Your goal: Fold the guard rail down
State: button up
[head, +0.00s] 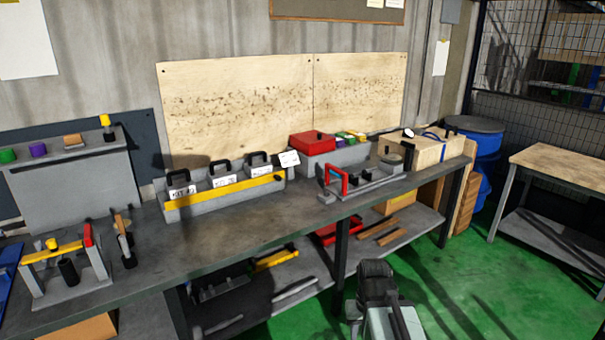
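A long yellow rail (226,191) runs along the front of a grey rack (182,213) on the workbench. It stands raised across the fronts of several grey boxes with black handles and white labels, and looks level. A second yellow bar (52,254) lies across a small grey fixture at the left end of the bench, with a red piece at its right end. I cannot tell for certain which one is the guard rail. My arm shows at the bottom, in front of the bench and well apart from both. Its fingertips cannot be made out.
A fixture with a red handle (337,180) stands to the right, with a red box (312,142) behind. The lower shelf holds loose items. Green floor (455,290) is clear toward a wooden-topped table (565,163).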

aim_at(278, 176)
jog(key=z, duration=0.05)
jog(key=i, duration=0.8)
jog(key=u, duration=0.7)
jog(key=i, duration=0.6)
jog(key=u, duration=0.75)
jog(key=i, duration=0.6)
jog(key=z, duration=0.2)
jog(key=k, duration=0.6)
